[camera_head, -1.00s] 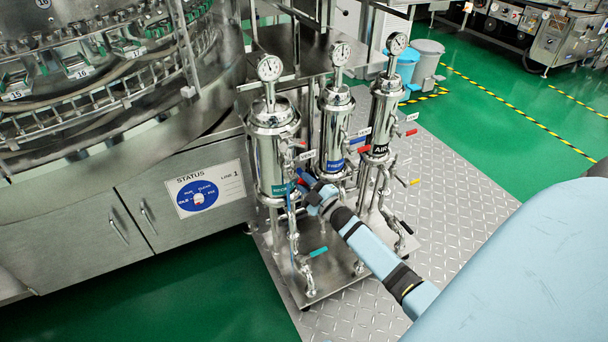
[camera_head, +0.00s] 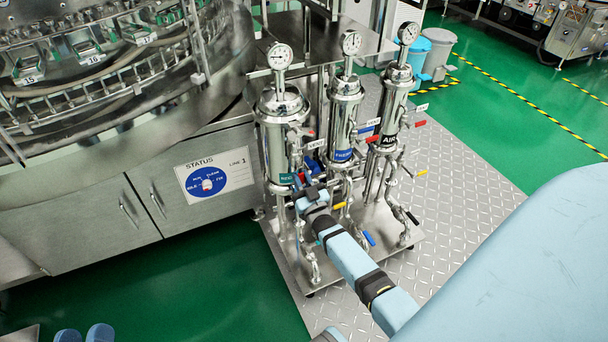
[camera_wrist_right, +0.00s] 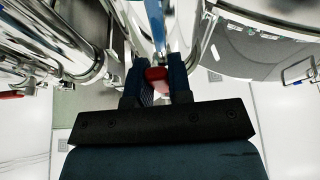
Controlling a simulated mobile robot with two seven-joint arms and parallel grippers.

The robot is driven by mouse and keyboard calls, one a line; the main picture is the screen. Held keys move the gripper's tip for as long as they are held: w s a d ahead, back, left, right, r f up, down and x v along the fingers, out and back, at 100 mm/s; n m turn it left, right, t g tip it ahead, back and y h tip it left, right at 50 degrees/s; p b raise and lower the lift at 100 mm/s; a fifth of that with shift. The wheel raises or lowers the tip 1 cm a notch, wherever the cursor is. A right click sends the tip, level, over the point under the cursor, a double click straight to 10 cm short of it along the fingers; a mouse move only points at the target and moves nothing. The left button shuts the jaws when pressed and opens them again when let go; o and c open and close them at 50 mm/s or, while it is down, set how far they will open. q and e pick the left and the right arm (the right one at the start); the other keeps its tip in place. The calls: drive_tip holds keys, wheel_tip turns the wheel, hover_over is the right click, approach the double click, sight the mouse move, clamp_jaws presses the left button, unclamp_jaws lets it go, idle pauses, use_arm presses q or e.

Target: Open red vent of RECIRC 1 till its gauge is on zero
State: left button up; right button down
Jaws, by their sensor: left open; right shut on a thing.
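The RECIRC 1 canister (camera_head: 276,150) is the leftmost of three steel canisters, with a teal label (camera_head: 287,178). Its round gauge (camera_head: 279,56) sits on top; the needle seems to point left, but it is too small to read surely. My right gripper (camera_head: 306,180) is at this canister's right side, in front of its label. In the right wrist view, the gripper (camera_wrist_right: 156,70) is shut on a red handle (camera_wrist_right: 157,74) between its dark fingers. In the head view, the gripper and arm hide that handle. My left gripper (camera_head: 84,334) shows at the bottom left edge, open and empty.
The FRESH canister (camera_head: 343,120) and AIR canister (camera_head: 393,110) stand close on the right, with coloured valve handles. A blue handle (camera_head: 369,238) is low beside my right arm. The machine cabinet (camera_head: 100,215) is left. Green floor (camera_head: 200,290) in front is clear.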

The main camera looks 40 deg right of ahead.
use_arm(q)
drive_tip(key=shift+w+r, duration=0.1)
drive_tip(key=shift+r, duration=0.15)
use_arm(e)
drive_tip(key=shift+a+m+h, duration=0.2)
drive_tip(key=shift+m+h, duration=0.2)
drive_tip(key=shift+m, duration=0.3)
drive_tip(key=c, duration=1)
unclamp_jaws()
drive_tip(key=shift+c, duration=0.2)
